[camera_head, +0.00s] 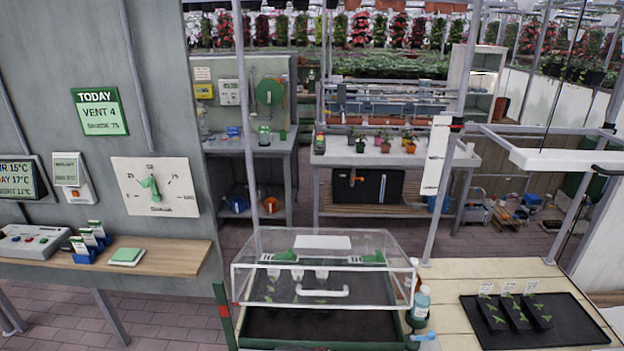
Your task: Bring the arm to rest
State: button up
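Neither my gripper nor any part of my arm that I can make out shows in the head view. A clear-lidded propagator box (318,324) stands in front of me, with its transparent lid (318,258) over it. Small pots with white labels show through the lid. The lid has a white handle (321,291) on its front.
A black tray (570,328) with several seedling pots lies on the pale bench (450,275) at right. Bottles (421,303) stand beside the propagator. A wooden shelf (172,256) and a wall dial (155,187) are at left. Brick floor (170,315) shows between.

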jog(key=s+d+r+m+g+y, duration=0.5)
jog(key=s+d+m, duration=0.35)
jog(key=s, duration=0.35)
jog(key=s+d+r+m+t+y+b, duration=0.1)
jog(key=s+d+r+m+t, duration=0.1)
jog(key=d+r+m, duration=0.3)
jog(key=d+r+t, duration=0.1)
jog(key=d+r, duration=0.2)
jog(key=shift+s+r+m, duration=0.15)
jog(key=shift+r+m, duration=0.1)
jog(key=shift+m, duration=0.1)
